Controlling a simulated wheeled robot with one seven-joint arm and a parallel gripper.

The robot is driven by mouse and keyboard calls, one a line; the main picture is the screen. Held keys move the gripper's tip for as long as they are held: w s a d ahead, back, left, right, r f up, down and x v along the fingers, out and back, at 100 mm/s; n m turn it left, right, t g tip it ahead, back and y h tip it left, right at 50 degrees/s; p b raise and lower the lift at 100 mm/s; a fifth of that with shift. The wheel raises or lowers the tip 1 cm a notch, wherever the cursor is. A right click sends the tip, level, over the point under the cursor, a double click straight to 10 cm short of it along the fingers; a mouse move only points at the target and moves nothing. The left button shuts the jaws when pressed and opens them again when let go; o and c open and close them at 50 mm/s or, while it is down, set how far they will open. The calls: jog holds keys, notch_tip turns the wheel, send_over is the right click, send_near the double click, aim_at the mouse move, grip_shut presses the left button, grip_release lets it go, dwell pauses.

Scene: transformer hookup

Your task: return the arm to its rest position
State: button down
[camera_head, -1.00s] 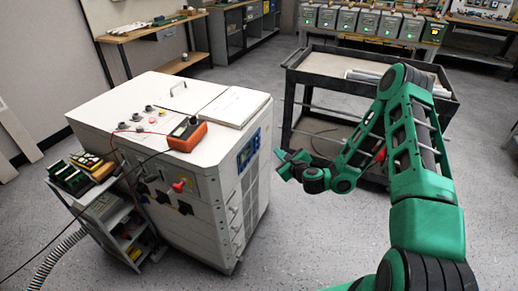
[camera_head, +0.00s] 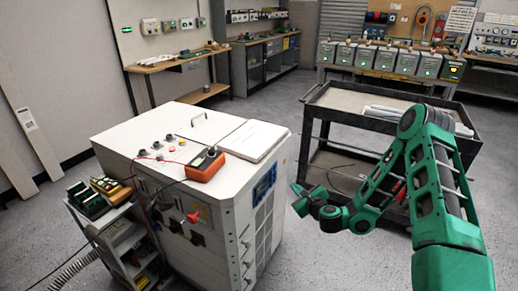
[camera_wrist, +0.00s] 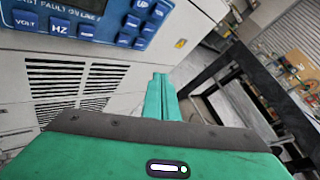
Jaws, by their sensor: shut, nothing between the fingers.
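My green arm reaches in from the lower right in the head view. My gripper (camera_head: 298,199) is at its far end, to the right of the white transformer cabinet (camera_head: 225,217) and apart from it in that view. In the wrist view the gripper's green fingers (camera_wrist: 160,92) are together with nothing between them. Behind them the wrist view shows the cabinet's vented side and blue control panel (camera_wrist: 115,18).
An orange meter (camera_head: 205,165) and a flat white pad (camera_head: 255,140) lie on the cabinet. A small side cart (camera_head: 125,240) stands at its left. A black trolley (camera_head: 390,118) stands behind my arm. Open grey floor (camera_head: 330,265) lies right of the cabinet.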

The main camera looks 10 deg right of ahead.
notch_tip(320, 180, up, 5)
jog(key=s+a+n+g+y, duration=0.2)
jog(key=a+n+y, duration=0.1)
jog(key=n, duration=0.5)
jog(key=s+d+r+n+g+h, duration=0.2)
jog(key=s+d+r+n+g, duration=0.25)
jog(key=s+d+n, duration=0.35)
jog(key=s+d+r+n+g+h, duration=0.2)
jog(key=s+d+r+n+g, duration=0.25)
jog(key=s, duration=0.65)
jog(key=s+d+r+g, duration=0.1)
jog(key=s+r, duration=0.3)
jog(key=s, duration=0.5)
jog(key=s+d+r+n+g+h, duration=0.1)
jog(key=s+d+r, duration=0.2)
jog(key=s, duration=0.6)
jog(key=s+d+r+g, duration=0.1)
jog(key=s+r, duration=0.3)
jog(key=s, duration=0.5)
jog(key=shift+d+r+h, duration=0.3)
jog(key=shift+d+r, duration=0.05)
jog(key=shift+d, duration=0.5)
